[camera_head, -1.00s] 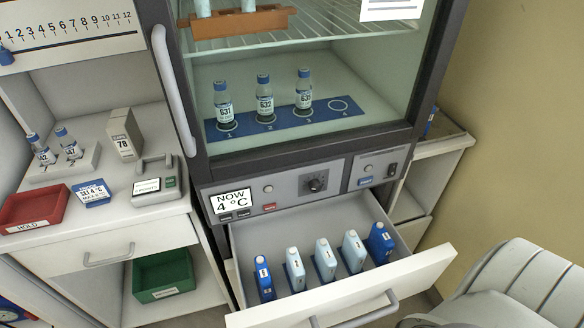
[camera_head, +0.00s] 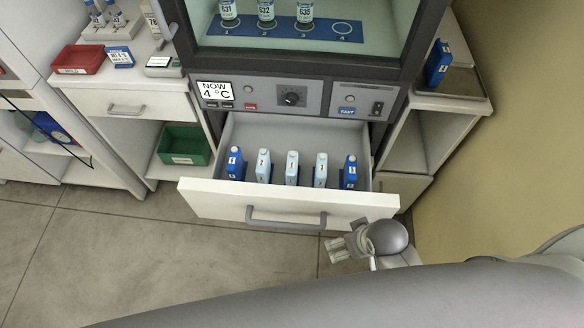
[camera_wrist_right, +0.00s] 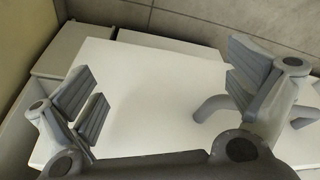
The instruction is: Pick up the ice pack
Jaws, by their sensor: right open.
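Several ice packs stand upright in a row in the open drawer (camera_head: 222,135). A dark blue pack (camera_head: 235,165) is at the left end, three light blue packs, one of them in the middle (camera_head: 292,168), come between, and another dark blue pack (camera_head: 350,172) is at the right end. One more dark blue pack (camera_head: 438,63) stands on the side shelf at the right. My right gripper (camera_head: 340,248) is open and empty in front of the drawer's right part, near the handle. In the right wrist view its spread fingers (camera_wrist_right: 165,85) frame the white drawer front. My left gripper is out of view.
The drawer handle (camera_head: 285,222) sticks out from the drawer front; it also shows in the right wrist view (camera_wrist_right: 213,107). The cooling cabinet (camera_head: 300,70) rises above the drawer. A green bin (camera_head: 185,147) is on a shelf at left. The floor at left is clear.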

